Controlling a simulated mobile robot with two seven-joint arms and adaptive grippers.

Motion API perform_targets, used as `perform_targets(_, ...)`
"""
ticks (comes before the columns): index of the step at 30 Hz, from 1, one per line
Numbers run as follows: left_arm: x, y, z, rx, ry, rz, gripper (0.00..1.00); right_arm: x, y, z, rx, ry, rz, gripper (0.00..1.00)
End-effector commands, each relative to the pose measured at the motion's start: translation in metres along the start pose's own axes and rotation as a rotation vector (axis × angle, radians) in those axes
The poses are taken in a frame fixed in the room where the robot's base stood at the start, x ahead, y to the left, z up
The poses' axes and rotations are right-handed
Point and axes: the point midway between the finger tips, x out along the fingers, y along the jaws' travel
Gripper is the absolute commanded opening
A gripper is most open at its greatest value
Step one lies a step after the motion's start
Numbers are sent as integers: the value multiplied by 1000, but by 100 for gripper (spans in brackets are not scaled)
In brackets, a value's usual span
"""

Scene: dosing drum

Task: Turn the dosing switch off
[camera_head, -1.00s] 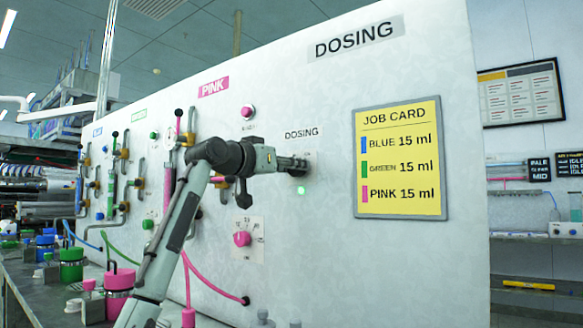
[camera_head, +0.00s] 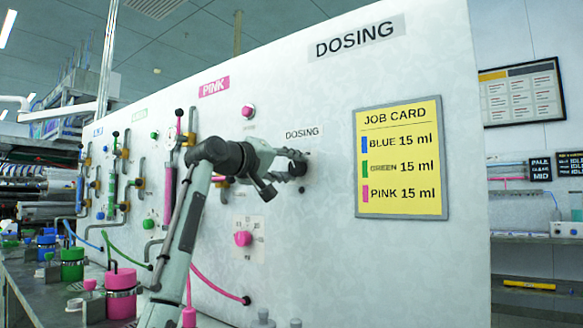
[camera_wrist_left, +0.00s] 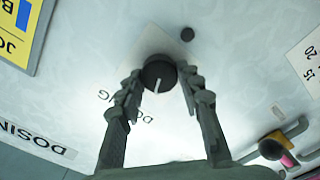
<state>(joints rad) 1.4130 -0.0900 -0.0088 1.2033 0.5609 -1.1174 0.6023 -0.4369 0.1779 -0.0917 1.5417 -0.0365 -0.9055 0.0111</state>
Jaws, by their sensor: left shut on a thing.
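The dosing switch is a round dark knob with a white pointer line, on the white panel; it shows in the left wrist view (camera_wrist_left: 157,73). My left gripper (camera_head: 294,165) is at the switch, below the small DOSING label (camera_head: 302,133). In the wrist view its two fingers (camera_wrist_left: 160,82) stand on either side of the knob and are shut on it. The pointer line is slanted slightly there. The small lamp (camera_head: 301,190) under the switch is dark; it also shows as a dark dot in the wrist view (camera_wrist_left: 187,34). My right gripper is not in view.
A yellow job card (camera_head: 399,160) hangs right of the switch. A pink knob (camera_head: 243,238) sits lower left on the panel. Pink (camera_head: 121,290) and green (camera_head: 72,264) jars stand on the bench at left, with hoses running to the panel.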

Motion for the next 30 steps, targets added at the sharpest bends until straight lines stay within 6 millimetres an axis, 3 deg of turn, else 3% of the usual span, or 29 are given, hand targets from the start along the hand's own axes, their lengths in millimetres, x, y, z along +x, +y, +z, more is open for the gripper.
perform_targets(10,0,-1,1,-120,-3,-2,7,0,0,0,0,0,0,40)
perform_targets(25,0,-1,1,-136,-3,-2,7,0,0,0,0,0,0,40)
perform_targets(26,0,-1,1,-136,-3,-2,39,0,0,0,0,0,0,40)
perform_targets(30,0,-1,1,-135,-2,-1,56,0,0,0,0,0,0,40)
